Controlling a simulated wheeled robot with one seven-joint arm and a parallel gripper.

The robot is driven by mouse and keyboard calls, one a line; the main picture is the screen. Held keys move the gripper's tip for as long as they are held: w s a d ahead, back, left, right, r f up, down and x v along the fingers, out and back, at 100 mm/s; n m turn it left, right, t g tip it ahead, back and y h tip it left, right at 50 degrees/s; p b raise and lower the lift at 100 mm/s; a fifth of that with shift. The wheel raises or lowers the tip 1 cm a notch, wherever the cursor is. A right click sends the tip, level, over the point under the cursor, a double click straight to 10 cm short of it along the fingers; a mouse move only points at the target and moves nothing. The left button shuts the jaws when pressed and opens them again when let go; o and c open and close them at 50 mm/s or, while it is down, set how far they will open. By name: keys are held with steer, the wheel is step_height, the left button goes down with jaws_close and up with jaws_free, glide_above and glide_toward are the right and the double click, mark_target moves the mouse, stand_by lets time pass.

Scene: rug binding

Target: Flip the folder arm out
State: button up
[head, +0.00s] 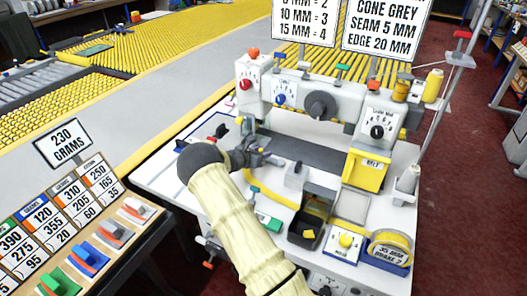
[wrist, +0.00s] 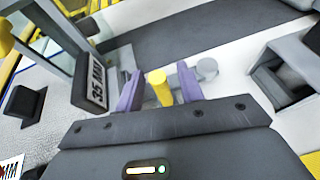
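My gripper (head: 266,157) reaches over the left end of the sewing machine's white table in the head view. In the wrist view its two purple fingers (wrist: 160,92) stand on either side of an upright yellow peg (wrist: 160,86). Narrow gaps seem to show between peg and fingers, so the gripper looks open around it. A dark block labelled 35 MM (wrist: 92,82), apparently part of the folder, stands just left of the fingers. A round grey knob (wrist: 207,69) is just right of them. My gripper hides most of the folder area in the head view.
The machine head (head: 318,103) with its dials stands behind my gripper. A yellow box (head: 364,169), an open black bin (head: 308,228) and a yellow tape roll (head: 391,248) stand to the right.

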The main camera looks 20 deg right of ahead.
steer(key=shift+x, duration=0.95)
jaws_close()
steer(key=shift+w+a, duration=0.1)
steer(key=shift+a, duration=0.15)
